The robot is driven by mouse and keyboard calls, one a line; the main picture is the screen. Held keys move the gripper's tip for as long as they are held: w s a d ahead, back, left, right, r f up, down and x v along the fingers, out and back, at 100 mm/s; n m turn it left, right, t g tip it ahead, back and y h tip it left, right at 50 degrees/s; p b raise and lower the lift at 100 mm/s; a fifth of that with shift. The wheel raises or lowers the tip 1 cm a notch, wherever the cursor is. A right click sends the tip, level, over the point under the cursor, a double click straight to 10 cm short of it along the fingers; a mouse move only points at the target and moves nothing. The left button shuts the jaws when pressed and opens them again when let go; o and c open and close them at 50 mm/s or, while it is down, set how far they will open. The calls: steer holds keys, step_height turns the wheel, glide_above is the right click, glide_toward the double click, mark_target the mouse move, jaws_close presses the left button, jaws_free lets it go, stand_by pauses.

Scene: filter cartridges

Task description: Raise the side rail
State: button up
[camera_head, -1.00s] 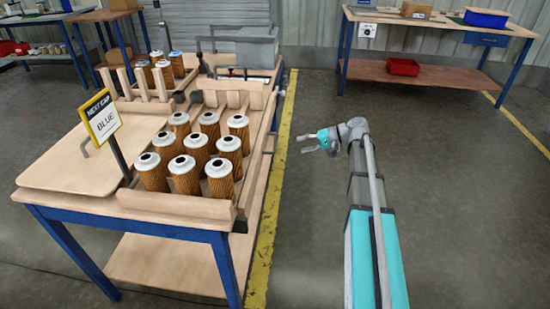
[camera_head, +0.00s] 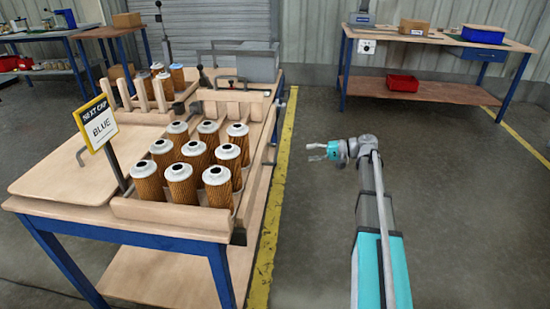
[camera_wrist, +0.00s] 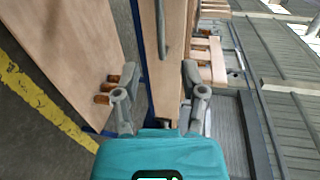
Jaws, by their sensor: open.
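The side rail (camera_head: 259,176) is a long wooden strip along the right side of the workbench, beside the rows of filter cartridges (camera_head: 195,155). It looks low, though its exact angle is hard to tell. A grey handle (camera_head: 270,152) sticks out from it. The wrist view shows a wooden strip (camera_wrist: 151,75) with a grey bar handle (camera_wrist: 160,28) ahead of the fingers. My gripper (camera_head: 314,152) is open and empty, right of the bench over the floor, its fingers toward the rail. It is apart from the handle. Both fingers (camera_wrist: 159,72) show in the wrist view.
A sign reading "NEXT CAP BLUE" (camera_head: 98,124) stands at the bench's left. More cartridges stand in a rack at the back. A yellow floor line (camera_head: 270,230) runs beside the bench. Another bench (camera_head: 420,89) with a red bin stands behind. The floor around my arm is clear.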

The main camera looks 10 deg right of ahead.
mark_target(275, 155)
steer(key=b+x, duration=0.2)
steer(key=x, duration=1.1)
steer(key=shift+w+a+b, duration=0.1)
steer(key=shift+a+b, duration=0.05)
steer(key=shift+b, duration=0.2)
jaws_close()
